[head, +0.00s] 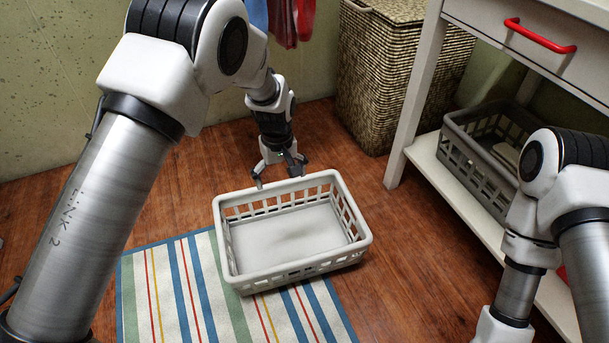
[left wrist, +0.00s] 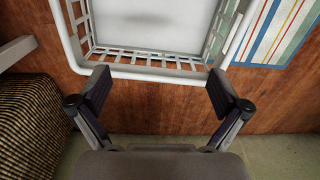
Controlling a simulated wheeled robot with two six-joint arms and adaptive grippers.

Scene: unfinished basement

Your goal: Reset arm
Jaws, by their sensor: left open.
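My left gripper (head: 280,180) is open above the far rim of a white plastic basket (head: 357,238). In the left wrist view, its two dark fingers (left wrist: 158,92) are spread wide and hold nothing, with the white basket's rim (left wrist: 150,74) just beyond them. I cannot tell whether a finger touches the rim. The basket is empty and stands upright, partly on a striped rug. My right arm shows at the right edge of the head view, and its gripper is out of the picture.
A striped rug (head: 160,290) lies under the basket's near part. A woven hamper (head: 385,80) stands behind. A white table (head: 410,100) with a red-handled drawer is at right, a grey basket (head: 465,160) on its lower shelf. Clothes (head: 285,20) hang at the back.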

